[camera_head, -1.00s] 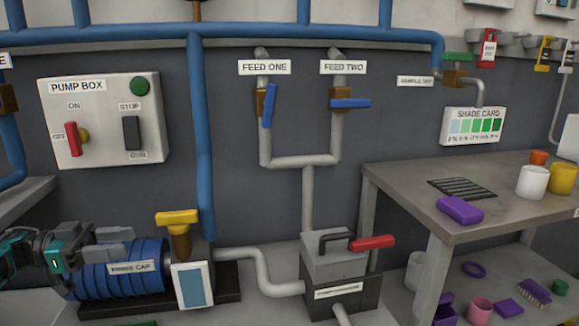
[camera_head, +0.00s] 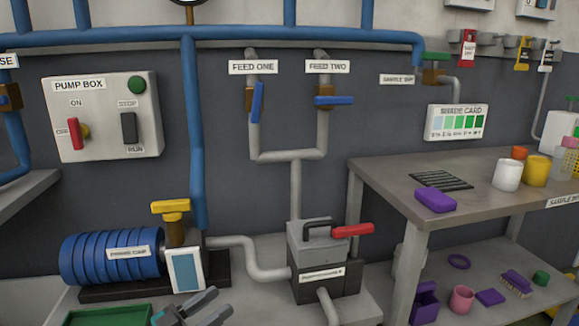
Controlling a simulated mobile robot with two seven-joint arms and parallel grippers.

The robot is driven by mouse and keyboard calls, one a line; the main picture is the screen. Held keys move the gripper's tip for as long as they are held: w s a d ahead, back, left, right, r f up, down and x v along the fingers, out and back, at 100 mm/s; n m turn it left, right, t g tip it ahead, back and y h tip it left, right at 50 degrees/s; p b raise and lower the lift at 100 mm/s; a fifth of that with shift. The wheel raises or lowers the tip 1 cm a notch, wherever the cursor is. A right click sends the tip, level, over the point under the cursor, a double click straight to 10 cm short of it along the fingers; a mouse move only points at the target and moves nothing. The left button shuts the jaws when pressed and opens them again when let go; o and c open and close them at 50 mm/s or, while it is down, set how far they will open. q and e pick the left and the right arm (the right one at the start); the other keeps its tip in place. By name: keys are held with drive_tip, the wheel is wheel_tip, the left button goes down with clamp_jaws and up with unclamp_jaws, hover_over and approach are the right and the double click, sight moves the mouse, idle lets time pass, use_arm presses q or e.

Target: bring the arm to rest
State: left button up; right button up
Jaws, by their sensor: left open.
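My left gripper (camera_head: 203,308) shows at the bottom edge, in front of the pump. Its two grey fingers are apart with nothing between them. The rest of that arm is out of the picture below. The blue ribbed pump (camera_head: 110,256) stands behind it to the left, with a yellow-handled valve (camera_head: 171,208) at its right end. The gripper looks clear of the pump, though the exact gap cannot be told. My right gripper is not in view.
A green tray (camera_head: 110,315) lies at the lower left, beside the gripper. A grey box with a red lever (camera_head: 352,230) stands to the right. A workbench (camera_head: 390,187) holds a purple block (camera_head: 435,200) and cups. The pump box (camera_head: 105,115) hangs on the wall.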

use_arm(q)
drive_tip(key=s+f+n+g+y, duration=0.1)
drive_tip(key=s+f+n+y, duration=0.4)
drive_tip(key=s, duration=0.5)
drive_tip(key=s+f+n+g+y, duration=0.1)
drive_tip(key=s+f+n+y, duration=0.2)
drive_tip(key=s+f+y, duration=0.5)
drive_tip(key=s+a+r+p, duration=0.2)
drive_tip(key=s+r+p, duration=0.2)
drive_tip(key=r+p, duration=0.6)
drive_tip(key=p, duration=0.4)
drive_tip(key=shift+s+a+r+g+y, duration=0.2)
drive_tip(key=shift+a+r+g+y, duration=0.1)
drive_tip(key=shift+r+g, duration=0.1)
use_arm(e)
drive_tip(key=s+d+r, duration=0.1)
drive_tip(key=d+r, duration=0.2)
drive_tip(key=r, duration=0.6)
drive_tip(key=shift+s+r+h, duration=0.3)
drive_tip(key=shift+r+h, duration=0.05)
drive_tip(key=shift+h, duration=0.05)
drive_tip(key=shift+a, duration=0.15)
